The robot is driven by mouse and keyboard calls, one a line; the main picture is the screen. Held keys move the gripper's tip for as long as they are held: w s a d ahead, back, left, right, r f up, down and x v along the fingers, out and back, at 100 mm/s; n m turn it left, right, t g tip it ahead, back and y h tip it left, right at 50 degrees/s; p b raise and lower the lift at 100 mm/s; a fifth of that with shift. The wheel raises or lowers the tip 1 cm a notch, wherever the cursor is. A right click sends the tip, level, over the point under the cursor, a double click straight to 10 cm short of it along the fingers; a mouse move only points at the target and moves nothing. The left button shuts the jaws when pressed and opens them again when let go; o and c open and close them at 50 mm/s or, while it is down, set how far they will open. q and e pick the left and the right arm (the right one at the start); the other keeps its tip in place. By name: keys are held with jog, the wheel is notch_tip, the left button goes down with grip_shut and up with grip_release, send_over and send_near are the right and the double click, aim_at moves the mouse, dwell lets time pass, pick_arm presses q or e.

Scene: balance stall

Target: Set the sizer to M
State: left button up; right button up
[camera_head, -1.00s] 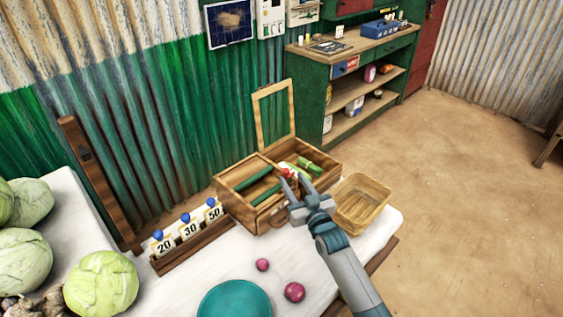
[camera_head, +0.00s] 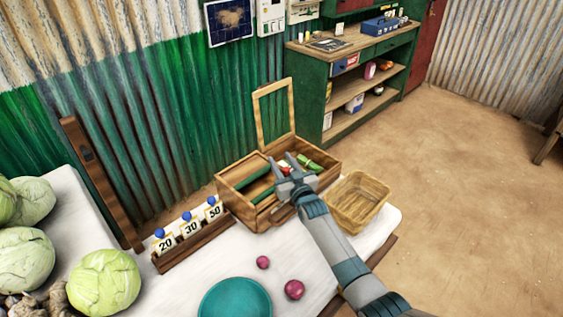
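A wooden box (camera_head: 237,204) with an open framed lid (camera_head: 258,122) stands on the white-covered table. It has compartments with green pieces (camera_head: 309,163) and a small red part (camera_head: 285,168) inside. I cannot make out a sizer or any M mark; my gripper covers part of the box. My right gripper (camera_head: 281,161) is over the box's middle, its two fingers apart, with nothing seen between them. My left gripper is not in view.
A wooden rack (camera_head: 196,243) with 20, 30 and 50 cards stands left of the box. A basket (camera_head: 358,203) is close on the right. A teal bowl (camera_head: 235,299), two pink balls (camera_head: 294,290) and cabbages (camera_head: 104,282) are in front and left.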

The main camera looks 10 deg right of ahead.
grip_shut()
jog(key=shift+w+a+b, duration=0.65)
jog(key=shift+w+b, duration=0.2)
jog(key=shift+w, duration=0.05)
grip_release()
jog(key=shift+s+d, duration=0.1)
jog(key=shift+s, duration=0.05)
